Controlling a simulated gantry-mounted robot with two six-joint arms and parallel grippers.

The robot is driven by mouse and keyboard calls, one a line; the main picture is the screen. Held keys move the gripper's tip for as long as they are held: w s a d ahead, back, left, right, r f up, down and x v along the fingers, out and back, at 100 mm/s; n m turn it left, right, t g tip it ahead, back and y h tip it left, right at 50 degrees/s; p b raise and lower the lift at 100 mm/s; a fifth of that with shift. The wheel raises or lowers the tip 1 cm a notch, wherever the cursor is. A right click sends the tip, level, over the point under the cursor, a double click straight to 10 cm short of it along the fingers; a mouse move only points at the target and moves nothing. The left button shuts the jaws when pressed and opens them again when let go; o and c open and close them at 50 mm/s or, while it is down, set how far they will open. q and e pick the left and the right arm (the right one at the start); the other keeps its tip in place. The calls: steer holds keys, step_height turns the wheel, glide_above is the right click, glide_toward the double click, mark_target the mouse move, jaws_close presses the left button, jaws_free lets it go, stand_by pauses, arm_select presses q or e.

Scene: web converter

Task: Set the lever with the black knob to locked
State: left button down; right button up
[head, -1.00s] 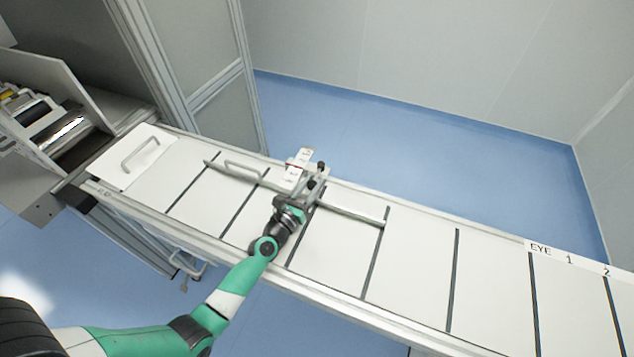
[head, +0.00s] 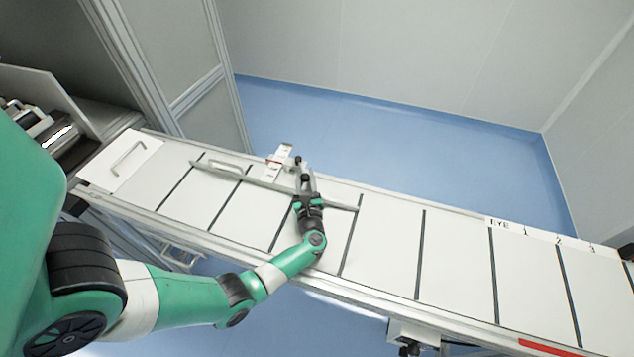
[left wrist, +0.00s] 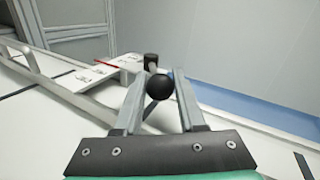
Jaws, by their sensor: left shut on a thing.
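The lever's round black knob (left wrist: 160,87) sits between the two fingers of my left gripper (left wrist: 158,84) in the left wrist view. A thin grey rod shows below the knob. In the head view my left gripper (head: 305,182) is over the long grey bar on the white table, shut on the black knob, which is partly hidden by the fingers. A white label plate (head: 279,161) with a red line lies just left of the gripper, and it also shows in the left wrist view (left wrist: 120,66). A black cylindrical cap (left wrist: 151,60) stands behind the knob. My right gripper is not in view.
The long grey bar (head: 230,176) lies along the table (head: 385,250), with a handle-like loop near its left end. A white panel with a handle (head: 122,160) is at the table's left end. A framed cabinet stands behind left.

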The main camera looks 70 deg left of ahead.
arm_select(q)
steer(key=shift+w, duration=0.1)
stand_by(0.3)
steer(key=c, duration=0.5)
jaws_free()
steer(key=d, duration=0.3)
steer(key=s+d, duration=0.1)
steer(key=d, duration=0.3)
steer(key=s+d, duration=0.1)
steer(key=d, duration=0.3)
steer(key=shift+d+p, duration=0.2)
steer(key=shift+p, duration=0.2)
